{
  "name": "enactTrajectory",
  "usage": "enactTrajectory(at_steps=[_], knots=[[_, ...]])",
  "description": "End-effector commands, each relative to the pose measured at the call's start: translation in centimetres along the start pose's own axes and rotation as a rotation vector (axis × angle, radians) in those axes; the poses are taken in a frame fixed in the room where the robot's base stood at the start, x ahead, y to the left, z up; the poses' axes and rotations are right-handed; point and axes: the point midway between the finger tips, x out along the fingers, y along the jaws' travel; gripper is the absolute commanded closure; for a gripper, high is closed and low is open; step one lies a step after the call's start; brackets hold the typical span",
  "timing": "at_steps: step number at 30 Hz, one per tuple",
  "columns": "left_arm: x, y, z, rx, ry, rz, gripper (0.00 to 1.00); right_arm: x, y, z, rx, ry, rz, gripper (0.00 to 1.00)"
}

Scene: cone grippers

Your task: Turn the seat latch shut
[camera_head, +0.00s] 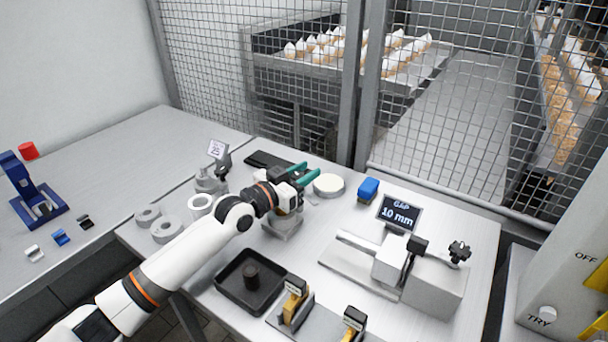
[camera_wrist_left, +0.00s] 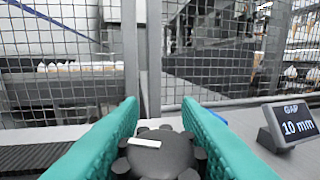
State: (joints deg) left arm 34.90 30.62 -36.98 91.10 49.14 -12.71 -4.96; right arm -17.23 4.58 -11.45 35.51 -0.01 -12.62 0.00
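A dark round knob (camera_wrist_left: 165,155) with several lobes and a white bar mark on top shows low in the left wrist view, between my teal fingers; I take it to be the seat latch. The white bar lies nearly crosswise, slightly tilted. My left gripper (camera_head: 302,174) is open, and its fingers (camera_wrist_left: 160,112) stand apart on both sides of the knob. I cannot tell whether they touch it. In the head view a pale block-like seat (camera_head: 282,225) stands under the gripper, its top mostly hidden by my wrist. My right gripper is not in view.
On the table are a black tray (camera_head: 228,285) with a dark cylinder, grey rings (camera_head: 166,229), a white disc (camera_head: 328,184), a blue-topped piece (camera_head: 368,188) and a gauge fixture (camera_head: 388,262) with a "GAP 10 mm" display (camera_head: 400,213). A mesh fence (camera_head: 270,60) stands behind.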

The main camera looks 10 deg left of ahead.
Motion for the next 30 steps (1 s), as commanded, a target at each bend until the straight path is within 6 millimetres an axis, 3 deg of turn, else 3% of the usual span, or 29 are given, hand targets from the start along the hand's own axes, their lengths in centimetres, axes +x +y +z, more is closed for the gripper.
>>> enactTrajectory(at_steps=[1, 4, 14, 24, 30], knots=[[0.0, 0.1, 0.4, 0.001, -0.006, 0.001, 0.62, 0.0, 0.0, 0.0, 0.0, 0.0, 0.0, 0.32], [0.0, 0.1, 0.2, 0.001, -0.004, 0.001, 0.48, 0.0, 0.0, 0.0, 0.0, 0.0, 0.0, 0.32], [-0.4, 0.1, 0.0, 0.001, 0.0, 0.001, 0.48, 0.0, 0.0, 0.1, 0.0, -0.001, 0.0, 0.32], [-5.7, 0.1, -0.1, 0.002, 0.0, 0.002, 0.48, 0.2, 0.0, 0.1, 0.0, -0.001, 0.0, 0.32], [-7.4, 0.1, 0.1, 0.002, -0.002, 0.001, 0.48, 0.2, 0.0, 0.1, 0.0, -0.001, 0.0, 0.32]])
